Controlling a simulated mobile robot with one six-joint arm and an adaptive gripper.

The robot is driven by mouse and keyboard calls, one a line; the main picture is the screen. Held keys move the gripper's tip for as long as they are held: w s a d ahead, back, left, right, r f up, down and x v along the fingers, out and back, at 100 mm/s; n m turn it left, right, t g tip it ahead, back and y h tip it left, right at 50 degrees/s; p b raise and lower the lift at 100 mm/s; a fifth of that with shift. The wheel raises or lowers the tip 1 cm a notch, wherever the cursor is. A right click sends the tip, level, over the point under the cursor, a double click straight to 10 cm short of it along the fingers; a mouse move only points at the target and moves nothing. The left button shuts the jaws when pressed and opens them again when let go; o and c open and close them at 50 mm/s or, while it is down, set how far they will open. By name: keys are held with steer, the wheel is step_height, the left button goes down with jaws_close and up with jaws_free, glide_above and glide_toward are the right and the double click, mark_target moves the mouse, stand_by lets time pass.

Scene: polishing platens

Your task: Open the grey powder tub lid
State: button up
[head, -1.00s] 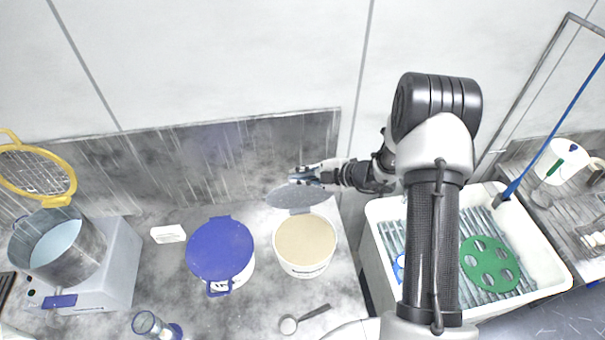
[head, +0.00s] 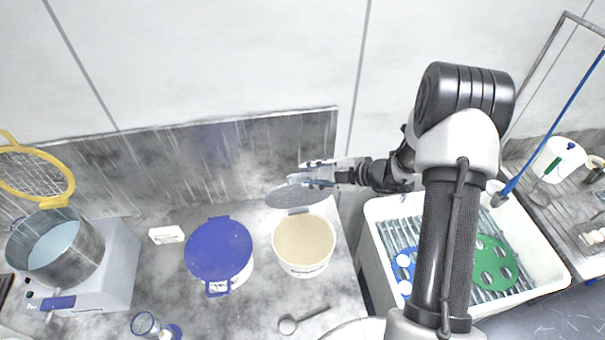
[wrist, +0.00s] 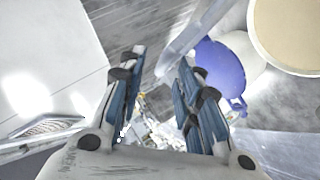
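The powder tub (head: 304,268) stands uncovered on the bench, its beige contents showing. Its grey lid (head: 293,197) is raised at the tub's back edge, tilted up toward the wall. In the wrist view the lid shows nearly edge-on as a pale strip (wrist: 198,38) by the fingertips, and part of the open tub (wrist: 285,40) is at top right. My gripper (head: 306,174) is at the upper part of the lid, reaching in from the right. Its fingers (wrist: 162,60) are spread apart with nothing gripped between them. Whether a finger touches the lid I cannot tell.
A blue-lidded tub (head: 219,248) stands just left of the powder tub. A scoop (head: 303,319) lies in front. A pot (head: 62,252) on a hot plate is at far left. A white sink basin (head: 545,250) is at right. The wall is close behind the lid.

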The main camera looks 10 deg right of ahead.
steer(key=v, duration=0.7)
steer(key=shift+s, duration=0.15)
steer(key=s+a+n+g+h+b, duration=0.1)
steer(key=s+a+n+g+b, duration=0.2)
steer(key=s+a+n+b, duration=0.65)
steer(key=s+n+g+h+b, duration=0.2)
steer(key=s+n+b, duration=0.35)
steer(key=n, duration=0.95)
steer(key=s+d+f+n+h+b, duration=0.1)
steer(key=s+f+n+h+b, duration=0.1)
steer(key=n, duration=0.6)
steer(key=s+d+f+n+t+h+b, duration=0.1)
steer(key=s+d+f+n+h+b, duration=0.1)
steer(key=s+f+n+b, duration=0.3)
steer(key=s+d+f+n+t+h+b, duration=0.1)
steer(key=s+d+f+n+h+b, duration=0.1)
steer(key=s+n+b, duration=0.5)
steer(key=f+n+h+b, duration=0.1)
steer(key=n+b, duration=0.1)
steer(key=n, duration=0.3)
steer(key=shift+f, duration=0.2)
